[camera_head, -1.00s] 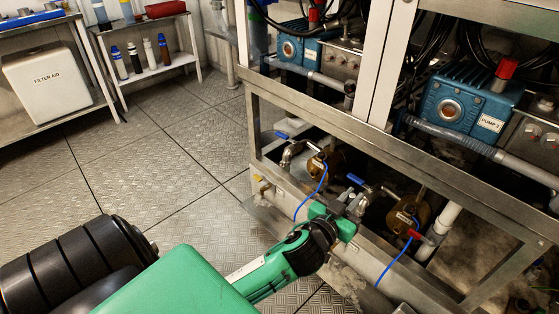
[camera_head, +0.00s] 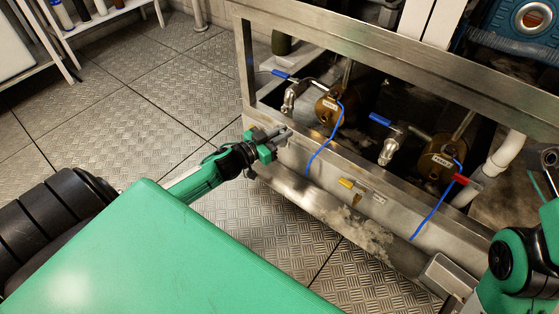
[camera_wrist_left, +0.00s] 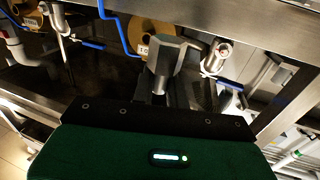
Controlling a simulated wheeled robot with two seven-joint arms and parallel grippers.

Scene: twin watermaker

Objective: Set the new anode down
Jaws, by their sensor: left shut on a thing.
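My left gripper (camera_head: 268,144) is shut on a small grey metal piece, the new anode (camera_head: 281,132), at the lower left corner of the steel frame. In the left wrist view the anode (camera_wrist_left: 166,58) shows as a short grey cylinder with a wider head, between the gripper's fingers (camera_wrist_left: 172,92). It is held near the frame's lower rail; I cannot tell whether it touches. Part of my right arm shows at the lower right edge, with its fingertips out of view.
Two brass housings (camera_head: 328,110) (camera_head: 440,158) with blue wires sit inside the frame, beside blue-handled valves (camera_head: 284,76) (camera_head: 381,120). The lower rail (camera_head: 330,172) runs in front and carries a yellow clip (camera_head: 348,183). The plate floor (camera_head: 140,95) is clear at the left.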

